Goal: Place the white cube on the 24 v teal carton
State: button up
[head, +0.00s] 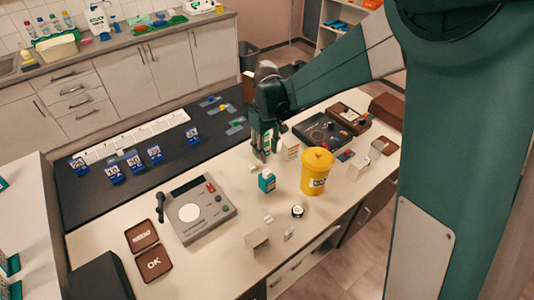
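A small white cube-like piece (268,219) lies on the counter in front of the carton. Other small white pieces are near, so I cannot tell for sure which is the white cube. My gripper (265,154) points down behind the carton, apart from it in the picture. Its fingers look parted, with something pale and green showing between them. I cannot tell whether that is held or behind.
The yellow container (317,172) stands right of the carton. A black-and-white jar (297,211), a pale box (257,238) and a grey device (196,208) are in front and left. Blue number stands (154,154) and a brown case (348,118) are farther back.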

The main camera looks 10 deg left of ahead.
dwell(0.8)
jog(key=s+d+r+m+t, duration=0.2)
jog(key=s+d+r, duration=0.3)
jog(key=d+r, duration=0.35)
jog(key=s+d+r+m+t, duration=0.1)
jog(key=s+d+r+m, duration=0.1)
jog(key=s+d+r, duration=0.5)
jog(key=s+d+r+m+t, duration=0.3)
jog(key=s+d+m+t, duration=0.1)
jog(key=s+d, duration=1)
jog(key=shift+d+m, duration=0.5)
jog(key=shift+d, duration=0.65)
